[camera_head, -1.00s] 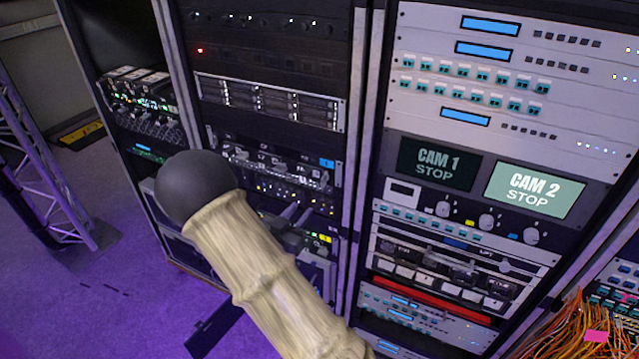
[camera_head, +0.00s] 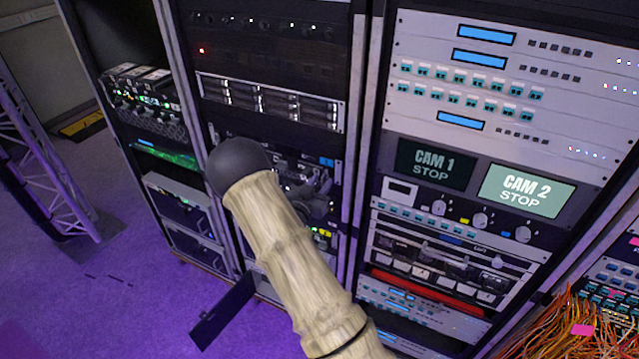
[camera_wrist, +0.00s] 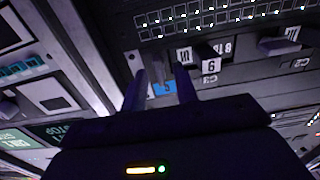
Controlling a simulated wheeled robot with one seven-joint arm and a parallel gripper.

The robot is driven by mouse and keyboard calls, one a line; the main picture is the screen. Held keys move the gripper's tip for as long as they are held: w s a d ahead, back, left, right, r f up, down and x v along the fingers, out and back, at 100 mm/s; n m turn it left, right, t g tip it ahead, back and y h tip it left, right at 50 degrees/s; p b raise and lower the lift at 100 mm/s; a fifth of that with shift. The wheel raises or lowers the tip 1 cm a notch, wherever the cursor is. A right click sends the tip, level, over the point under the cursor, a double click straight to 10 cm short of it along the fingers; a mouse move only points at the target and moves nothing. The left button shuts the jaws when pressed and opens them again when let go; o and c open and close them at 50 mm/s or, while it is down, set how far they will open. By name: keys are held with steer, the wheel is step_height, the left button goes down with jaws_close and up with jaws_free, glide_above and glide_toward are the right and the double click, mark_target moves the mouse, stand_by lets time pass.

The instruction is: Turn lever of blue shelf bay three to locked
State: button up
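A blue label (camera_wrist: 166,87) shows between the fingers of my gripper (camera_wrist: 166,82) in the wrist view; its marking is too small to read. In the head view a blue label (camera_head: 327,162) sits at the right end of a dark shelf row in the middle rack. My gripper's two fingers stand apart on either side of a dark upright piece (camera_wrist: 157,68), which may be the lever. I cannot tell whether the fingers touch it. Its locked or unlocked position is unclear. My arm hides much of this row in the head view.
White marked tags, one reading 6 (camera_wrist: 211,66), and dark protruding parts (camera_wrist: 280,45) lie right of my fingers. The right rack holds CAM 1 (camera_head: 430,165) and CAM 2 (camera_head: 526,195) screens. Orange cables (camera_head: 545,325) hang lower right. A truss (camera_head: 50,170) stands left over open floor.

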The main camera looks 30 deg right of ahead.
jaws_close()
steer(key=shift+n, duration=0.4)
steer(key=n, duration=1.7)
steer(key=shift+w+a+f, duration=0.15)
steer(key=shift+f, duration=0.1)
stand_by(0.3)
jaws_free()
